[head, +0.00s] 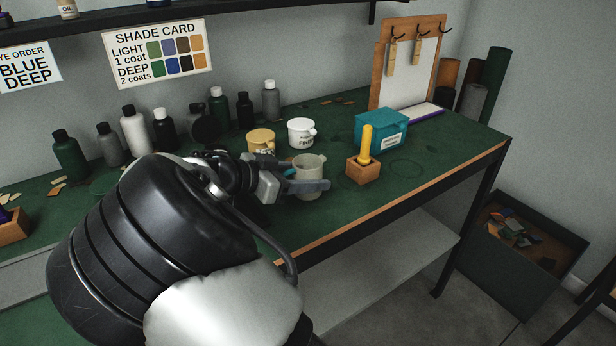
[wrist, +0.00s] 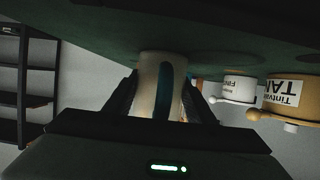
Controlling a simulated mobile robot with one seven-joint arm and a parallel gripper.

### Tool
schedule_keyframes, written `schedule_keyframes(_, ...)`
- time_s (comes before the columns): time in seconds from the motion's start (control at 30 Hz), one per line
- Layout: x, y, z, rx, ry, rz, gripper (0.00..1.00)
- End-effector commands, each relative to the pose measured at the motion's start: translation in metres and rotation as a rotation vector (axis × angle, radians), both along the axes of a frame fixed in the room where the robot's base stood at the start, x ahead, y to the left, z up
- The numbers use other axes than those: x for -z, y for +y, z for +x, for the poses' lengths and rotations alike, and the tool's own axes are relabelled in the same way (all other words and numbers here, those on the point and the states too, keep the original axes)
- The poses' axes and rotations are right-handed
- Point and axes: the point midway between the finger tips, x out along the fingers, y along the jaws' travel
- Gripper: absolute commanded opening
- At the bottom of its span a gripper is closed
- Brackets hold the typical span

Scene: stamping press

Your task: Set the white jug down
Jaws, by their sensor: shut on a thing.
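The white jug (head: 309,170), pale and open-topped, is between the fingers of my gripper (head: 302,182) at the front part of the green bench. It looks upright. In the wrist view the jug (wrist: 150,88) has a dark teal stripe down its side, with a dark finger on each side. My gripper (wrist: 160,105) is shut on it. The wrist picture is upside down, and the jug's base meets or is very close to the green bench top there. I cannot tell whether it touches.
A tan pot (head: 261,143) and a white labelled pot (head: 301,133) stand just behind the jug. A wooden block with a yellow-handled tool (head: 364,168) and a teal box (head: 382,130) stand to the right. Several bottles line the back. Bare bench (head: 425,160) lies at right.

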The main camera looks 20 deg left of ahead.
Motion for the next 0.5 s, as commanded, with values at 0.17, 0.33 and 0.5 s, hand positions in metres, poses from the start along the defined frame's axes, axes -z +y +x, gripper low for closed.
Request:
schedule_keyframes(0.17, 0.0003, 0.0001, 0.0, 0.0, 0.0, 0.0, 0.69)
schedule_keyframes(0.33, 0.0003, 0.0001, 0.0, 0.0, 0.0, 0.0, 0.69)
schedule_keyframes(0.5, -0.0032, 0.0026, -0.0023, -0.002, 0.0, 0.001, 0.69)
